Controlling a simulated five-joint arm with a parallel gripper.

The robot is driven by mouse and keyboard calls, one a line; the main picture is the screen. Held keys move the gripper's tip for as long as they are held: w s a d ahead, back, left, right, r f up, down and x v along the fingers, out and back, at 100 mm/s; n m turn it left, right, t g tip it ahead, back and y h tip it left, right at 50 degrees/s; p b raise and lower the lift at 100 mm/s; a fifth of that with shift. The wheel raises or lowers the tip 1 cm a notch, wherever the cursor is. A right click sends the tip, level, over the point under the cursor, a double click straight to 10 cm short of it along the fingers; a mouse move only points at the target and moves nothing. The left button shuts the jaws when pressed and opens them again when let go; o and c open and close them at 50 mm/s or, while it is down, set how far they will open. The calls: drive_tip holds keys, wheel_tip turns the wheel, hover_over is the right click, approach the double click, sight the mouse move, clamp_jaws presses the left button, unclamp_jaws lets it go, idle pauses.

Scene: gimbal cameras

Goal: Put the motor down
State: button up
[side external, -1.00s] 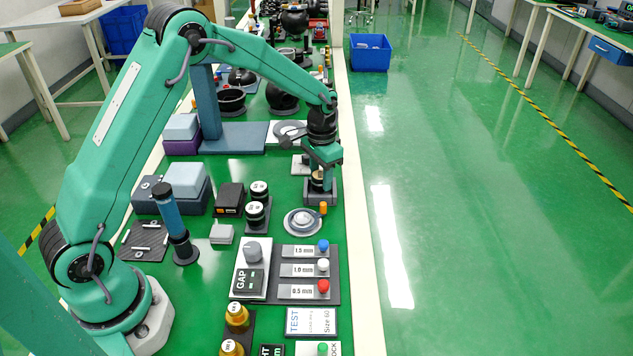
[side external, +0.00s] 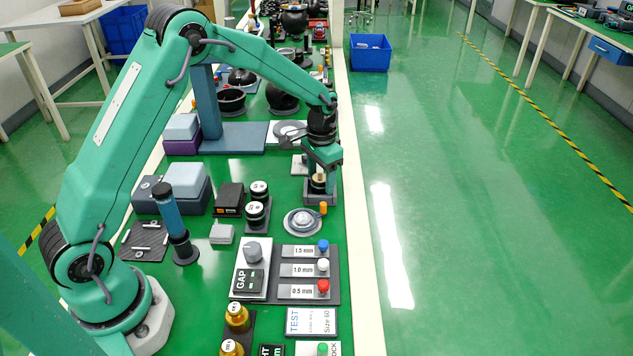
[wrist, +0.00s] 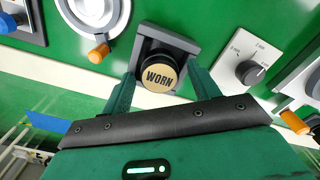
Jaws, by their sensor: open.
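The motor (side external: 319,181), a short dark cylinder with a gold top, stands upright in a dark grey holder (side external: 320,198) near the bench's right edge. In the wrist view the gold face of the motor (wrist: 160,76) reads WORN, and it sits in the square grey holder (wrist: 178,42). My gripper (side external: 324,160) is just above the motor in the side view. In the wrist view my gripper (wrist: 160,88) is open, with one green finger on each side of the motor. Whether either finger touches it I cannot tell.
A round metal fixture (side external: 303,221) with an orange knob (side external: 323,208) is in front of the holder. A GAP dial panel (side external: 253,267) lies nearer. The green floor begins past the bench's right edge.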

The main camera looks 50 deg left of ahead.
sight(319, 179)
wheel_tip(319, 179, up, 13)
idle(0.6)
drive_tip(key=shift+f, duration=0.1)
idle(0.4)
drive_tip(key=s+r+n+t, duration=0.1)
drive_tip(key=s+r+t, duration=0.1)
drive_tip(key=s+r, duration=0.45)
drive_tip(key=s+r+t, duration=0.1)
drive_tip(key=s+r, duration=0.3)
drive_tip(key=s, duration=0.5)
drive_tip(key=s+f+n+t, duration=0.1)
drive_tip(key=s+f+t, duration=0.1)
drive_tip(key=s, duration=1.1)
drive_tip(key=shift+s+d+t, duration=0.2)
drive_tip(key=shift+d+t, duration=0.1)
drive_tip(key=shift+d, duration=0.15)
